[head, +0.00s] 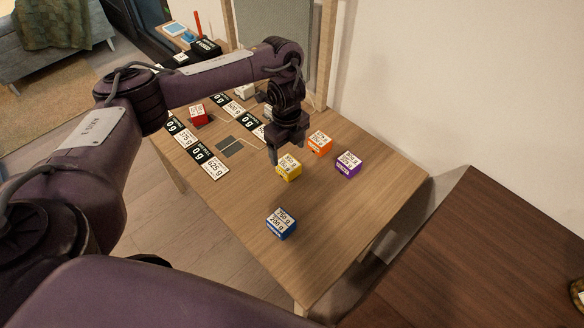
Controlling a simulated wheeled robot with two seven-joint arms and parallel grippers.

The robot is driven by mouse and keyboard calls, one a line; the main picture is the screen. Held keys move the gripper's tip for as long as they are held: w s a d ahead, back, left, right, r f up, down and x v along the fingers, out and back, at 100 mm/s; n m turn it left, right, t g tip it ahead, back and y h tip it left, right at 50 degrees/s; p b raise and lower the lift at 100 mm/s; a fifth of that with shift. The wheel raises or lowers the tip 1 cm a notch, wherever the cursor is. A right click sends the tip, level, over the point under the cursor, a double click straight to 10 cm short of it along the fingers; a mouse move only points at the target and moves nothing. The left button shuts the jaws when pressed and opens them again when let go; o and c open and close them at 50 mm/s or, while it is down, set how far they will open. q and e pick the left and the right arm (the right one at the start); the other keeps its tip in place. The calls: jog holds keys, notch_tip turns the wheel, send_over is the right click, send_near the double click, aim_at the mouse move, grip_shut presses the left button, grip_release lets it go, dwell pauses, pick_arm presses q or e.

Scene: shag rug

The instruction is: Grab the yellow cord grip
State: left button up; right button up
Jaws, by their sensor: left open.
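A yellow block (289,173) with a white printed label on top sits on the wooden table; it is the only yellow object I make out, and it looks like a small labelled cube. My left gripper (286,152) points down just above and behind the yellow block, with its fingers apart and nothing seen between them. Whether a finger touches the block I cannot tell. My right gripper is not in view.
An orange block (320,143) and a purple block (348,164) stand close to the right. A blue block (281,224) stands nearer the front. A red block (198,115) and black-and-white labelled cards (208,162) lie to the left. The table's front right is clear.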

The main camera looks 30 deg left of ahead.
aim_at(288, 164)
pick_arm(q)
jog(key=f, duration=0.2)
jog(key=f+b, duration=0.1)
jog(key=shift+w+f, duration=0.2)
jog(key=shift+w, duration=0.1)
jog(key=shift+s+f, duration=0.15)
jog(key=shift+f, duration=0.2)
notch_tip(288, 164, down, 4)
jog(key=shift+r+b, duration=0.2)
jog(key=shift+b, duration=0.65)
jog(key=shift+f, duration=0.4)
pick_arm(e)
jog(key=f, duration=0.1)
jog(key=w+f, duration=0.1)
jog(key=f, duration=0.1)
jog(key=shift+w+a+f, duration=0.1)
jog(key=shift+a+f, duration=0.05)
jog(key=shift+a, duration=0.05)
pick_arm(q)
jog(key=shift+r, duration=0.1)
jog(key=c, duration=1.1)
jog(key=shift+c, duration=0.2)
